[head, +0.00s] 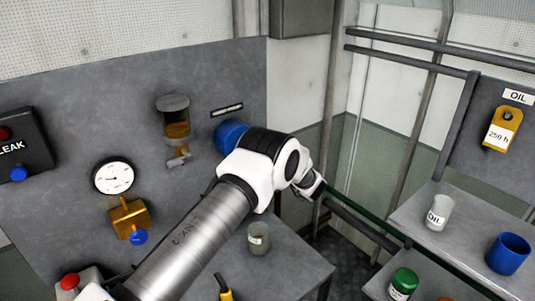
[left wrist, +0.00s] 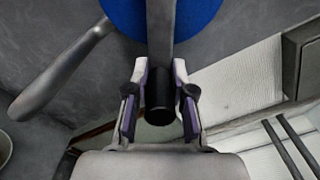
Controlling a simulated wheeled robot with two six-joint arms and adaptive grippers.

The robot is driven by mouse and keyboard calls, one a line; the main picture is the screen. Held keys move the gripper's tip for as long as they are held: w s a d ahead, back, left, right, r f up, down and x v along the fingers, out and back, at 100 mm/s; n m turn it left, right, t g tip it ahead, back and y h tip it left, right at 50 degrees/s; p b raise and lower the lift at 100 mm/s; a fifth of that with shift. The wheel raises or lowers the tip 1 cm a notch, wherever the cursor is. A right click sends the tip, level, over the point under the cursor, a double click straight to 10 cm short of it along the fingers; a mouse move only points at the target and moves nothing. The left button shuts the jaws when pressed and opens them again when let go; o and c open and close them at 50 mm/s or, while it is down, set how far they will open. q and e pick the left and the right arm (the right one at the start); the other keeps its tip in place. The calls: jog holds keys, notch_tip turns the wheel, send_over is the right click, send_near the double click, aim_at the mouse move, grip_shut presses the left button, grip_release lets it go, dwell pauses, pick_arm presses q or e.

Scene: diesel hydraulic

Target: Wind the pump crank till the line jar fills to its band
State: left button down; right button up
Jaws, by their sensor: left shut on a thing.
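The pump is a blue round body (head: 229,135) on the grey panel, partly hidden behind my left arm. In the left wrist view its blue body (left wrist: 200,14) carries a grey crank arm (left wrist: 160,22) ending in a black handle (left wrist: 158,95). My left gripper (left wrist: 158,82) is shut on this handle, with one finger on each side. In the head view my left gripper (head: 312,187) points away to the right and the handle is hidden. The line jar (head: 176,122) hangs left of the pump, with amber fluid in its lower part; I cannot make out its band. My right gripper is out of view.
A gauge (head: 113,177), brass valve (head: 129,215) with blue knob and LEAK box (head: 20,150) are on the panel's left. A cup (head: 258,238) stands on the bench below my arm.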

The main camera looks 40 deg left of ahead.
pick_arm(q)
jog(key=shift+a+r, duration=0.15)
jog(key=shift+r, duration=0.05)
jog(key=c, duration=1.1)
grip_release()
jog(key=shift+o, duration=0.6)
jog(key=shift+s+a+f, duration=0.15)
jog(key=shift+a+f, duration=0.1)
jog(key=shift+a, duration=0.25)
jog(key=v, duration=1.2)
